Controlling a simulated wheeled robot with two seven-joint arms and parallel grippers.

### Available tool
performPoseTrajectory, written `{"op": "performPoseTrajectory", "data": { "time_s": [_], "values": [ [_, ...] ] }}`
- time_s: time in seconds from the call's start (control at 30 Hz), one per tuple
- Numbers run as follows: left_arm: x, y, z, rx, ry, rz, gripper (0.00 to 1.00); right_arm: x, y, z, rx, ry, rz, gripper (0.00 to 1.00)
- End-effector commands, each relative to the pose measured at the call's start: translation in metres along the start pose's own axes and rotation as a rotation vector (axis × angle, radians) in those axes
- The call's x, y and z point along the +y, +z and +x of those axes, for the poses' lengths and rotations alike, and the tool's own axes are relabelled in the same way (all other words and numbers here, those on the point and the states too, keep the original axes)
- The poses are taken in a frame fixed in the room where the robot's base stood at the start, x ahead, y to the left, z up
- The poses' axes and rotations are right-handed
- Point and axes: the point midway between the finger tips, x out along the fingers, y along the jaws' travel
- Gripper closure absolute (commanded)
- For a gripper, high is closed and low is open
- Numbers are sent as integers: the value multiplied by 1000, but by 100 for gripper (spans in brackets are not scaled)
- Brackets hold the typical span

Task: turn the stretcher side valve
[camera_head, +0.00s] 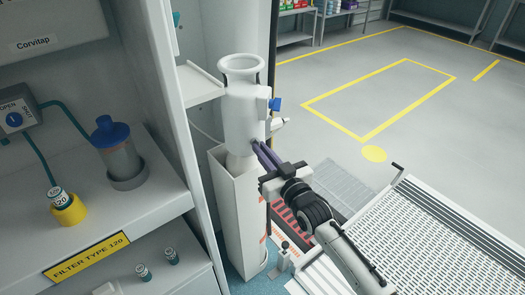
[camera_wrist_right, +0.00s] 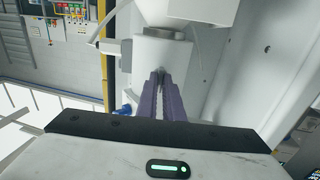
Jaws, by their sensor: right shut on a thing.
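A white bottle-shaped vessel (camera_head: 243,115) with a flared top stands upright at a tall white column, left of my right gripper. A blue knob (camera_head: 275,104) and a pale side fitting (camera_head: 279,123) stick out from its right side. My right gripper (camera_head: 259,147) has its purple fingers against the lower right side of the vessel. In the right wrist view, the fingertips (camera_wrist_right: 160,74) are close together on a small part at the white body (camera_wrist_right: 165,55); I take this part as the side valve, mostly hidden between them. The blue knob (camera_wrist_right: 125,109) shows beside the fingers. My left gripper is not in view.
A white cabinet at left holds a blue-capped filter jar (camera_head: 118,150), a yellow-based vial (camera_head: 67,207) and a switch box (camera_head: 15,116). Open grey floor (camera_head: 430,110) with yellow lines stretches behind.

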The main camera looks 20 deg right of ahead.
Motion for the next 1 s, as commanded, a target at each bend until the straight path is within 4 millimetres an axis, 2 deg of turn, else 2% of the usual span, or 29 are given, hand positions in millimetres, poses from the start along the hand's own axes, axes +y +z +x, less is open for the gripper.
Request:
{"op": "performPoseTrajectory", "data": {
  "time_s": [0.17,0.2,0.3,0.63,0.77,1.0],
  "values": [
    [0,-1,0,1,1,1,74,0,2,0,-3,1,5,100],
    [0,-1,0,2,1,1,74,0,2,0,-3,1,5,88],
    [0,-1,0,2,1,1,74,0,1,0,-3,1,4,74],
    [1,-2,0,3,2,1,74,0,1,-3,-2,0,1,74],
    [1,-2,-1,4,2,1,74,0,2,-19,-3,0,2,74],
    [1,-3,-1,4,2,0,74,0,2,-68,-5,1,2,74]
  ]
}}
